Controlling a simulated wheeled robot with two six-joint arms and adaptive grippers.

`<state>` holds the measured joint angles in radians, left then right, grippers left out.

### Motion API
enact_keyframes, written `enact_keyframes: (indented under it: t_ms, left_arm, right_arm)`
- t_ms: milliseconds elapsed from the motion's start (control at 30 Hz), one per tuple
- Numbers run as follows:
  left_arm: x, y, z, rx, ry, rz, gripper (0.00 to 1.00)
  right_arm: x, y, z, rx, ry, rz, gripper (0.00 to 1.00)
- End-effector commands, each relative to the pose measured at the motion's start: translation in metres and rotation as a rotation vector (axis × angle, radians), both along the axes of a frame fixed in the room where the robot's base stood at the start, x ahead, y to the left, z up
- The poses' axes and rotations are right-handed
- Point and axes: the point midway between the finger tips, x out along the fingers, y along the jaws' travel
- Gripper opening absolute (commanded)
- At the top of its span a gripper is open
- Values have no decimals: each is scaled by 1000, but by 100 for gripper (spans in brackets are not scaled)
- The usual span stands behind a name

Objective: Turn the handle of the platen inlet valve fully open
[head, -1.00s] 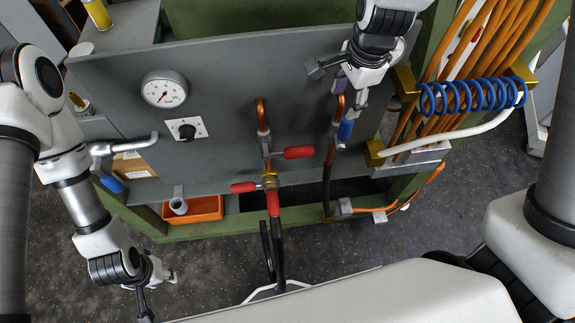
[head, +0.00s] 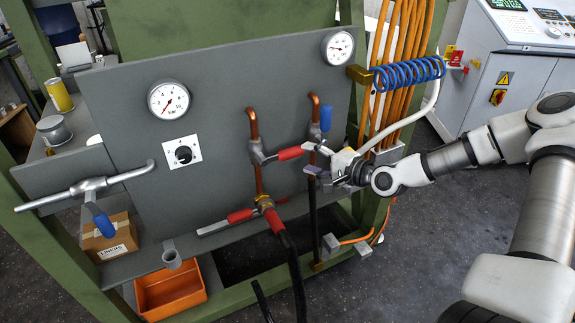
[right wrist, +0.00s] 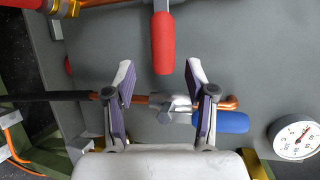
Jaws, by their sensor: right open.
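Two copper pipes carry lever valves on the grey panel. The left pipe has an upper red handle (head: 290,153), lying crosswise to the pipe, and a lower red handle (head: 240,215). The right pipe's blue handle (head: 325,118) lies along its pipe. I see no label showing which is the platen inlet valve. My right gripper (head: 311,160) is open and empty in front of the right pipe, its fingers pointing left. In the right wrist view, a red handle (right wrist: 163,45) ends near and between the open fingertips; the blue handle (right wrist: 220,122) is beside the right finger. My left gripper is out of view.
Two gauges (head: 168,99) (head: 338,47) sit on the panel. A blue coiled hose (head: 408,73) and orange lines (head: 400,40) are close to my right arm. An orange bin (head: 170,290) and a box (head: 108,238) stand lower left. A black hose (head: 293,265) hangs below.

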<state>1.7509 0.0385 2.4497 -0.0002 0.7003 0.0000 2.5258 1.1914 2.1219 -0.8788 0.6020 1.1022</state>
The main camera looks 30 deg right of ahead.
Motion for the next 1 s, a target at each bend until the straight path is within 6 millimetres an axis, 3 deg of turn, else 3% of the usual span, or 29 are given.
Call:
enact_keyframes:
  t_ms: [100, 400, 733, 767, 900, 1000]
  left_arm:
    - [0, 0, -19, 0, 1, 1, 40]
    - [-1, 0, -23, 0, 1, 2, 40]
    - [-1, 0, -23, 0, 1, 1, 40]
    - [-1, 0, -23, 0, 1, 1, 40]
    - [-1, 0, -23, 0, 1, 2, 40]
    - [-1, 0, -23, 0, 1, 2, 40]
  right_arm:
    - [14, 8, -11, -6, 1, 11, 56]
    - [54, 18, -15, -3, 3, 6, 56]
    - [61, 21, -15, 3, 0, 4, 56]
    - [61, 21, -15, 3, 0, 4, 52]
    - [61, 21, -15, 3, 0, 4, 2]
    - [61, 21, -15, 3, 0, 3, 0]
